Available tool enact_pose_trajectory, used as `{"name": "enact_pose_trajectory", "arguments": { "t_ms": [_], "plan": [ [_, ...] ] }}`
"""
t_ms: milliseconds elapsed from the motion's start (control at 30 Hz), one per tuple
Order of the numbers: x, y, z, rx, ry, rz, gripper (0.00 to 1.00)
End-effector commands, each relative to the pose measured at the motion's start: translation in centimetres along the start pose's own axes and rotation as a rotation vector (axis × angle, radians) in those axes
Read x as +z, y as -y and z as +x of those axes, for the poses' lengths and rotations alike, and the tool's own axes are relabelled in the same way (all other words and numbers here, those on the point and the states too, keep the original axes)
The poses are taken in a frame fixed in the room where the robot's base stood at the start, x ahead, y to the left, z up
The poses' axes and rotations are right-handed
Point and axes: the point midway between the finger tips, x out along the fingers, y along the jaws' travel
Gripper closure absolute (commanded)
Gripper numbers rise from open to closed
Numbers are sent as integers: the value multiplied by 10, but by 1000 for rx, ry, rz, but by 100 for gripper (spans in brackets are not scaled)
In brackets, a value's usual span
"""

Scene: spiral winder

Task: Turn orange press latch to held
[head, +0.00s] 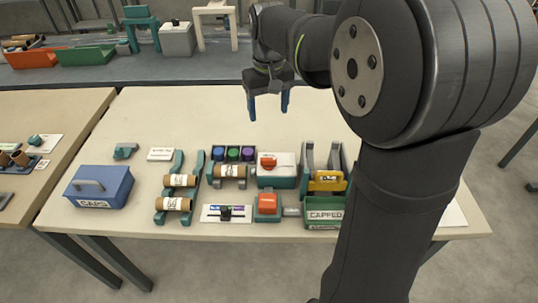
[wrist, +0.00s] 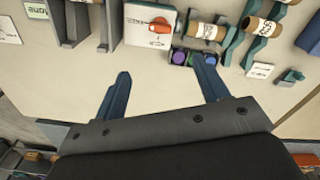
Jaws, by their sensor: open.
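An orange latch (head: 268,162) sits on the top of a white and teal box (head: 283,174) in the middle of the table. It also shows in the wrist view (wrist: 158,25) on the white box face, with small print beside it that I cannot read. A second orange block (head: 267,203) sits on a teal base in front of that box. My gripper (head: 268,108) is open and empty, its blue fingers pointing down above the table behind the box. It is apart from the latch. In the wrist view the latch lies beyond and between the fingertips.
Left of the box stand a holder with blue, green and purple caps (head: 234,153) and a teal rack with cardboard tubes (head: 178,181). Right of it are a yellow-handled fixture (head: 328,180) and a green bin (head: 324,214). A blue box (head: 98,188) stands left. The table's back is clear.

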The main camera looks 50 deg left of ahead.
Motion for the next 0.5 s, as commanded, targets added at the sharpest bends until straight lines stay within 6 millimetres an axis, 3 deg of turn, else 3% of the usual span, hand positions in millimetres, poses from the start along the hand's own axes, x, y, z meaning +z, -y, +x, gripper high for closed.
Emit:
{"name": "enact_pose_trajectory", "arguments": {
  "t_ms": [200,500],
  "plan": [
    [0,0,1,0,0,318,33],
    [0,0,14,0,2,421,33]
  ]
}}
